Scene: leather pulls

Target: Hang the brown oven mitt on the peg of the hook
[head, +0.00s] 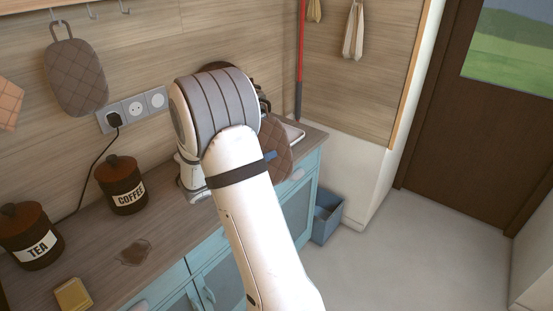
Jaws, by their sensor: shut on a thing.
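A brown quilted oven mitt (278,142) shows at the right of my forearm, in front of the counter's far end. A small blue part of my gripper (270,156) lies against it, and my gripper is shut on the mitt. My arm hides most of the gripper and part of the mitt. A rail at the top left carries metal hooks, one bare hook (92,12) and another bare hook (124,7). A second brown quilted mitt or pad (75,78) hangs by its loop at the left of them.
A socket strip (134,108) with a plugged black cord is on the wall. A coffee canister (122,185), a tea canister (28,236) and a yellow block (73,294) stand on the counter (165,225). A red pole (300,55) and blue bin (326,217) are at right. The floor is clear.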

